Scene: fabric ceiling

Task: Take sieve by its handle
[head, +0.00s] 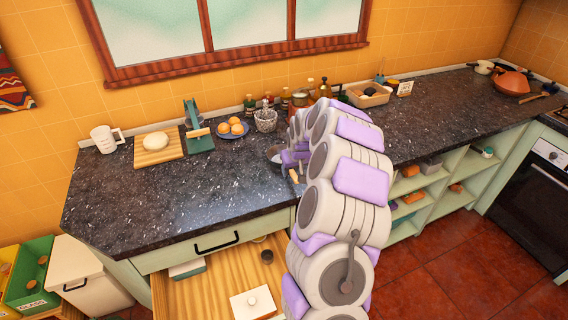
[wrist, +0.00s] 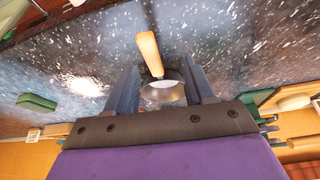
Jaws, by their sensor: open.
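The sieve has a round metal bowl and a pale wooden handle. In the wrist view its handle (wrist: 150,52) points up and slightly left, and its bowl (wrist: 163,95) is between my gripper's fingers. My gripper (wrist: 160,68) is open, with one dark finger on each side of the sieve; I cannot tell whether they touch it. In the head view the sieve's bowl (head: 274,154) shows on the dark speckled counter (head: 200,200), and its handle (head: 294,176) is just to the right. My arm hides part of the sieve there.
A cutting board (head: 148,158) with dough, a green grater-like tool (head: 196,120) and a blue plate (head: 224,135) of round orange-brown items stand at left. Several bottles (head: 285,98) stand behind my gripper. An open drawer (head: 190,292) is below. The front-left counter is clear.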

